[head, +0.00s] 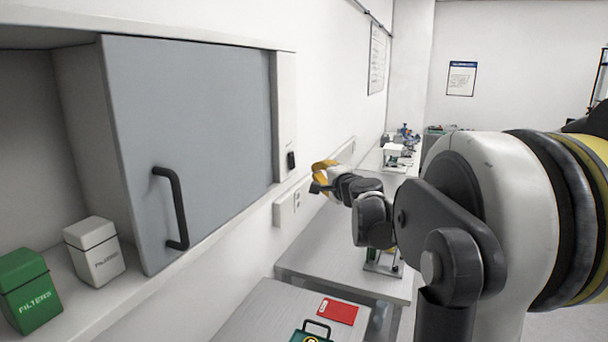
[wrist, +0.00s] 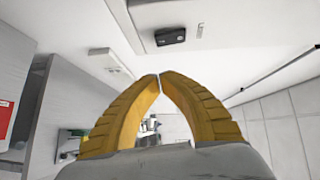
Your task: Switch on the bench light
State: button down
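A small black switch (head: 291,160) sits on the narrow white panel at the right end of the wall cabinet. It also shows in the wrist view (wrist: 170,36), above the fingertips. I cannot read whether it is on or off. My gripper (head: 322,178) has yellow fingers and is in the air to the right of the switch and a little lower. In the wrist view my gripper (wrist: 160,76) has its two fingertips together with nothing between them. The tips are apart from the switch. No lamp is clearly visible.
A grey cabinet door (head: 190,150) with a black handle is left of the switch. A white socket box (head: 285,210) is on the wall below. Benches stand beneath, with a red card (head: 338,312) on the near one. Filter boxes (head: 94,250) stand on the left shelf.

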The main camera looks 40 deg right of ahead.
aim_at(292, 161)
jog(key=w+a+p, duration=0.1)
jog(key=w, duration=0.5)
jog(key=shift+w+a+f, duration=0.15)
jog(key=shift+f, duration=0.2)
